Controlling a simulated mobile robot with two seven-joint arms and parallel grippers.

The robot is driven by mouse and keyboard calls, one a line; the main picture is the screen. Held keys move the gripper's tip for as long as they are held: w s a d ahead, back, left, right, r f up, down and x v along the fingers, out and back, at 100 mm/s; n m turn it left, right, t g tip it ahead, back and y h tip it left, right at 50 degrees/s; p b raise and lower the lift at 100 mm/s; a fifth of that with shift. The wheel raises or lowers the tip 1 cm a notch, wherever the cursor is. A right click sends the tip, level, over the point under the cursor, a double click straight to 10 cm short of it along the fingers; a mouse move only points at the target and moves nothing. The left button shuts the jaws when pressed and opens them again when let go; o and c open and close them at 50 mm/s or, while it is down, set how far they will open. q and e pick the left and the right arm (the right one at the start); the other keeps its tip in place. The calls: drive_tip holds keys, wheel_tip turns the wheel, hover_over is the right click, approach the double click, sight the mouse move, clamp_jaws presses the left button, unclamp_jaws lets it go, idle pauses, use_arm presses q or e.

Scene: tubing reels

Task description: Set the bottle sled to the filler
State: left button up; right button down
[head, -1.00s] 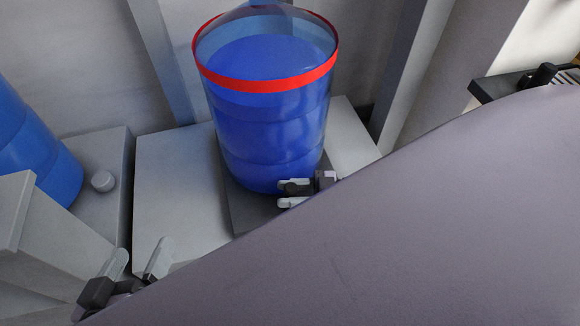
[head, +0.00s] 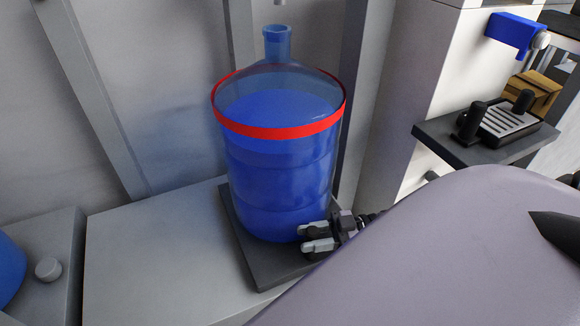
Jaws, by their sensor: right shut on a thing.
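A big clear bottle with blue liquid and a red band (head: 278,133) stands upright on a flat dark sled (head: 262,268). The sled lies on the grey bench (head: 150,250). My right gripper (head: 316,238) is at the sled's right side, low beside the bottle, and is shut on a part of the sled that its fingers hide. A small nozzle-like end (head: 280,3), perhaps the filler, shows at the top edge above the bottle's neck. My left gripper is out of view.
A second blue bottle (head: 10,268) is cut off at the left, near a round grey knob (head: 48,268). Upright posts stand behind the bench. A dark shelf (head: 445,138) with a slotted tray is at the right. The bench left of the sled is clear.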

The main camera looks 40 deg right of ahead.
drive_tip(key=shift+s+d, duration=0.2)
drive_tip(key=shift+d, duration=0.4)
drive_tip(key=shift+d, duration=0.1)
drive_tip(key=c, duration=1.1)
unclamp_jaws()
drive_tip(key=v, duration=0.7)
drive_tip(key=shift+s+d, duration=0.1)
drive_tip(key=shift+d, duration=0.05)
